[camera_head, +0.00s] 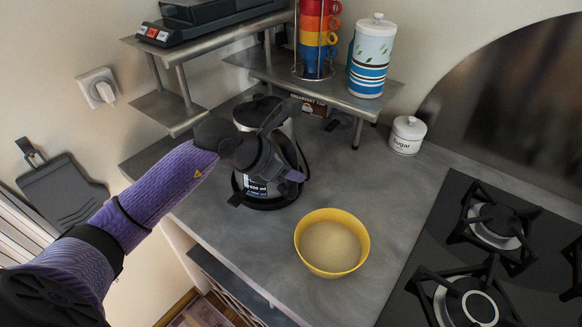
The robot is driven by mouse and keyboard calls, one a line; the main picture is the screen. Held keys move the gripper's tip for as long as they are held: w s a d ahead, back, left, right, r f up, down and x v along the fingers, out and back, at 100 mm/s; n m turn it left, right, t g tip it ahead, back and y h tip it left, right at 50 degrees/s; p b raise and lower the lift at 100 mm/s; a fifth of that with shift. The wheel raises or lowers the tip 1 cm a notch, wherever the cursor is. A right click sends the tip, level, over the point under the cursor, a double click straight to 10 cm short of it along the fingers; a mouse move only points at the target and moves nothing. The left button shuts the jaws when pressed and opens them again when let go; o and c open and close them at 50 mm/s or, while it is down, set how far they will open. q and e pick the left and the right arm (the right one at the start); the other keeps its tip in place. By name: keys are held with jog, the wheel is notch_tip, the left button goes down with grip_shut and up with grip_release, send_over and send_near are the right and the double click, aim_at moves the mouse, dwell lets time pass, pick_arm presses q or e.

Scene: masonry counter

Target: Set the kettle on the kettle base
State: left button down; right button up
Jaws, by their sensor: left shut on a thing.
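The kettle (247,115) stands upright near the back of the grey counter, with a dark lid, a silvery upper part and a clear lower part with white markings. My left gripper (266,172) comes in from the left across the front of the kettle and is shut on it, hiding its middle and most of its handle. The round black kettle base (270,203) shows directly under the kettle. I cannot tell whether the kettle touches the base or is slightly above it. My right gripper is out of view.
A yellow bowl (332,243) stands in front and to the right. Metal shelves (345,95) hold stacked cups (318,35) and a striped canister (370,60). A sugar jar (407,135) stands behind the gas hob (440,240).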

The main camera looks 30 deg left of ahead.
pick_arm(q)
jog(key=c, duration=0.7)
grip_release()
jog(key=shift+s, duration=0.1)
jog(key=p+v, duration=0.6)
jog(key=v, duration=0.5)
jog(key=shift+f, duration=0.1)
